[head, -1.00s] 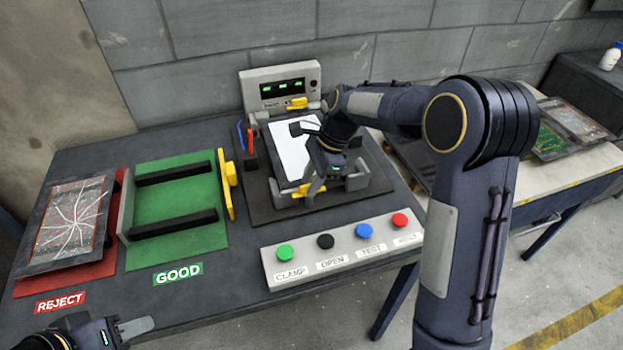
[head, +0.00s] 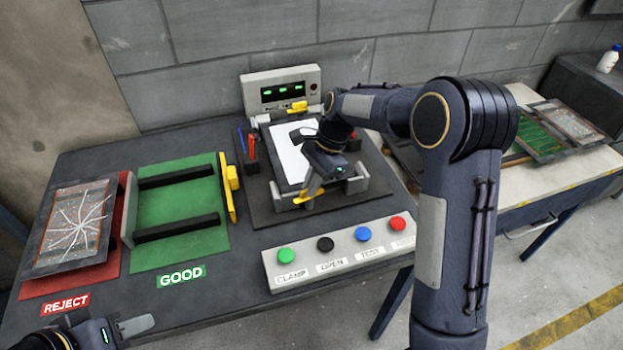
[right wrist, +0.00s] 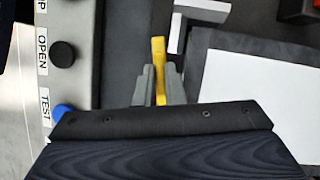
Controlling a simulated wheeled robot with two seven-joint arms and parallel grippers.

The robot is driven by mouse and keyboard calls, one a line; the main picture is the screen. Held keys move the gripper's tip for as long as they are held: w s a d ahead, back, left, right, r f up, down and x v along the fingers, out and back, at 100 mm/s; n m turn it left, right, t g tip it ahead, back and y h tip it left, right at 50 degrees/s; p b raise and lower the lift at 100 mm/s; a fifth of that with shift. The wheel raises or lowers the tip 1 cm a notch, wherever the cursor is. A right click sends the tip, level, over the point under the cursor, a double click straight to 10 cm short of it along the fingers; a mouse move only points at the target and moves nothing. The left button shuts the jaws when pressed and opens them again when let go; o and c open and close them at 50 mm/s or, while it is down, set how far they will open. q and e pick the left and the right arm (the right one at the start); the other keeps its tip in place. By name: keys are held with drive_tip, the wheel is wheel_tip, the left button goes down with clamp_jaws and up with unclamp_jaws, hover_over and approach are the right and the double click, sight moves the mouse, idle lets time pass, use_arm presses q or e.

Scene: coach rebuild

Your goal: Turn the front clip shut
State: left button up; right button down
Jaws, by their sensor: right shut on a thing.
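The front clip (head: 303,197) is a yellow lever at the front edge of the dark test fixture (head: 262,205). My right gripper (head: 313,187) is over that edge, shut on the clip. In the right wrist view the yellow clip (right wrist: 159,60) stands between the two grey fingers (right wrist: 157,85) and sticks out past their tips. Part of the clip is hidden by the fingers. A white panel (head: 288,158) lies in the fixture, partly covered by my right arm. My left gripper (head: 134,326) is low at the left, away from the fixture; its jaw opening is unclear.
A button bar (head: 342,245) with several coloured buttons lies in front of the fixture. A second yellow clip (head: 297,106) is at the back, below a display box (head: 281,88). The green GOOD rack (head: 180,217) and red REJECT tray (head: 115,247), holding a board, are left.

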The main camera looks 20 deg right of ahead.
drive_tip(key=n+p, duration=0.1)
drive_tip(key=n, duration=0.1)
drive_tip(key=n+g+p, duration=0.1)
drive_tip(key=shift+w+r+n+g, duration=0.15)
drive_tip(key=shift+n+g, duration=0.15)
drive_tip(key=shift+n, duration=0.1)
drive_tip(key=n+g+h+p, duration=0.1)
drive_tip(key=n+p, duration=0.1)
drive_tip(key=n, duration=0.1)
drive_tip(key=shift+a+n, duration=0.1)
drive_tip(key=shift+n, duration=0.2)
drive_tip(key=n, duration=0.1)
drive_tip(key=n+h+p, duration=0.1)
drive_tip(key=n, duration=0.1)
drive_tip(key=shift+w+a+n+g+h, duration=0.1)
drive_tip(key=shift+n+g+h, duration=0.2)
drive_tip(key=shift+a+n+h, duration=0.1)
drive_tip(key=shift+n+h, duration=0.7)
drive_tip(key=shift+n, duration=1.4)
drive_tip(key=c, duration=1.5)
unclamp_jaws()
